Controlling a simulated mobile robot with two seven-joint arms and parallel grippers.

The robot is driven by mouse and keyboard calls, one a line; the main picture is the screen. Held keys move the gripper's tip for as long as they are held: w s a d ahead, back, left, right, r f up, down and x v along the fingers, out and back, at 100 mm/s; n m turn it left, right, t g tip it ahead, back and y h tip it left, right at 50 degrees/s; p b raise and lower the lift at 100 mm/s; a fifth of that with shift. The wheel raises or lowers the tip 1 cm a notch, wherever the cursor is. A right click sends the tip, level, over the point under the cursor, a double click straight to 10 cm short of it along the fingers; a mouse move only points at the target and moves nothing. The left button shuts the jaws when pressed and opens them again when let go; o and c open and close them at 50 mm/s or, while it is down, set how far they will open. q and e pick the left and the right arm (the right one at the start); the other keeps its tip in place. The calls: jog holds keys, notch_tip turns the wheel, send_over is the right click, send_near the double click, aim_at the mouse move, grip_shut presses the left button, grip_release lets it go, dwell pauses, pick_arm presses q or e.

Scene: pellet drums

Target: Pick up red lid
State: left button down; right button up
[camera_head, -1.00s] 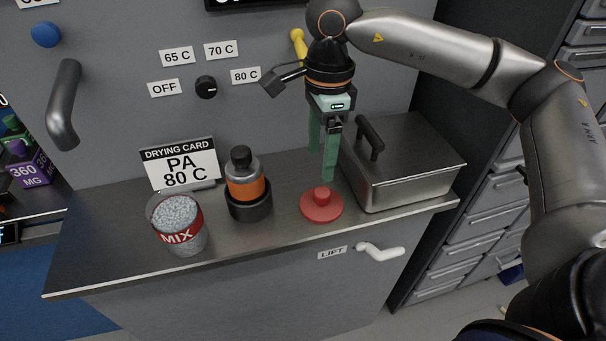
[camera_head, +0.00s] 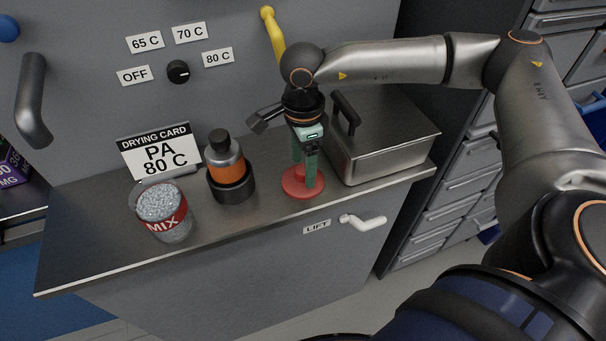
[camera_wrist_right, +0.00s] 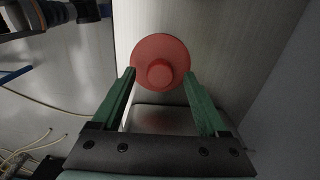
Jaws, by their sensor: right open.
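The red lid (camera_head: 295,188) is a flat disc with a round knob, lying on the grey metal counter (camera_head: 100,225). My right gripper (camera_head: 304,176) points down over the lid, with its green fingers reaching about knob height. In the right wrist view the lid (camera_wrist_right: 148,50) lies just ahead of the fingertips, and its knob (camera_wrist_right: 160,72) sits centred between the lines of the two fingers. The right gripper (camera_wrist_right: 160,76) is open and holds nothing. I cannot tell whether a finger touches the lid. My left gripper is not in view.
A metal box (camera_head: 385,148) with a black handle stands close right of the gripper. An orange bottle in a black holder (camera_head: 229,175), a MIX tub (camera_head: 166,213) and a drying card (camera_head: 160,156) stand left. A white lift lever (camera_head: 363,222) is below the counter edge.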

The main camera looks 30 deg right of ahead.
jog(key=shift+f, duration=0.65)
grip_shut()
